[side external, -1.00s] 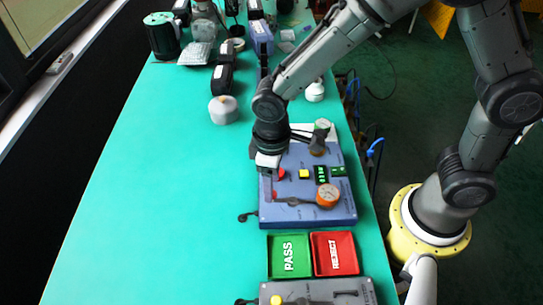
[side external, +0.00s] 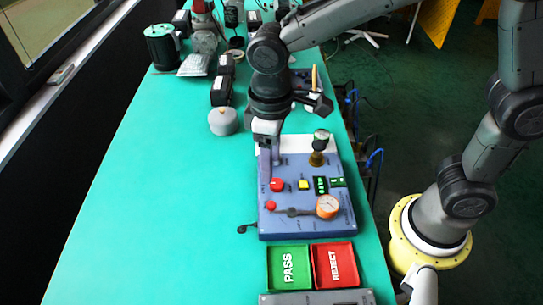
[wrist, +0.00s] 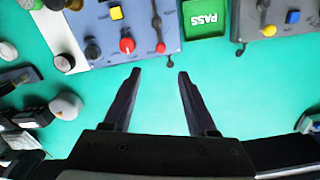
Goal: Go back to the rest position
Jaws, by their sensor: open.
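My gripper (side external: 268,165) hangs fingers-down over the left edge of the blue valve panel (side external: 290,227) in the side view. In the wrist view its two dark fingers (wrist: 160,72) are apart with only bare green table showing between them. The panel (wrist: 92,14) is at the top of that view, beyond the fingertips. The panel carries a red knob (side external: 277,184), a yellow button (side external: 304,185), an orange-rimmed gauge (side external: 327,206) and a brass valve fitting (side external: 317,159) with a dark top. The gripper holds nothing.
A green PASS tray (side external: 273,283) and a red REJECT tray (side external: 351,247) lie in front of the panel, with a grey panel (side external: 330,298) below them. A grey round-topped object (side external: 223,121) stands behind left. Several items crowd the far end. The table's left middle is clear.

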